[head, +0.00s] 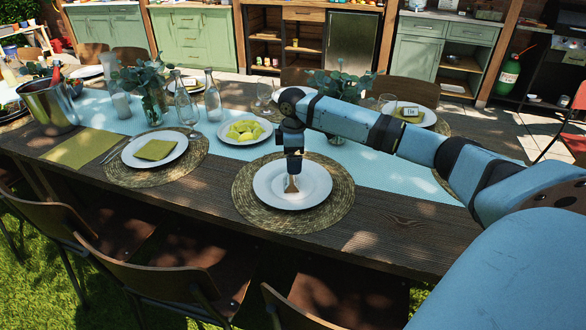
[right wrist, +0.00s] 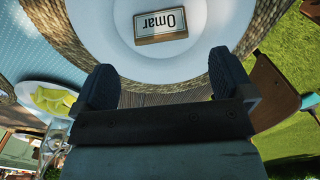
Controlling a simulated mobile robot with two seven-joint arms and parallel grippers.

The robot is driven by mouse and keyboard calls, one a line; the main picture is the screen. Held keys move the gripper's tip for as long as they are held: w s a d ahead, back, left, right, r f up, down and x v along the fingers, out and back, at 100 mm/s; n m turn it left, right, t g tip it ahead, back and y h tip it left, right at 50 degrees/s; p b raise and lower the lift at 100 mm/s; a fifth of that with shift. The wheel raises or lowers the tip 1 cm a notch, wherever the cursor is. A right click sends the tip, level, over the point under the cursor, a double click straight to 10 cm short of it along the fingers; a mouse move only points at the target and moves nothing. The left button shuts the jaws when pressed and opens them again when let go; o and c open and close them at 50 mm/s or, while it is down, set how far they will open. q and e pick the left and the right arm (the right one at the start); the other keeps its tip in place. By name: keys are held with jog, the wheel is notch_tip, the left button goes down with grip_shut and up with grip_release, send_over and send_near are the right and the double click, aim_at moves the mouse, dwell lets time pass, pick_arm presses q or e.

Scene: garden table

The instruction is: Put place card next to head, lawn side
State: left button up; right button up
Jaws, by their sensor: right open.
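A place card reading "Omar" (right wrist: 162,24) lies on a white plate (head: 268,194) on a round woven mat (head: 244,210) near the table's front edge. My right gripper (head: 292,176) points down over this plate. In the right wrist view its two fingers (right wrist: 165,82) are wide apart with nothing between them, and the card is ahead of them, apart from both. In the head view the gripper mostly hides the card. Another place card (head: 411,111) stands at a far-side setting on the right. My left gripper is not in view.
To the left are a plate with a green napkin (head: 155,149), glass bottles and a metal bucket (head: 48,108). Chairs line the lawn side. Bare wood lies right of the mat.

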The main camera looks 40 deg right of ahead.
aim_at(293, 177)
jog(key=shift+r, duration=2.05)
jog(key=shift+p, duration=0.3)
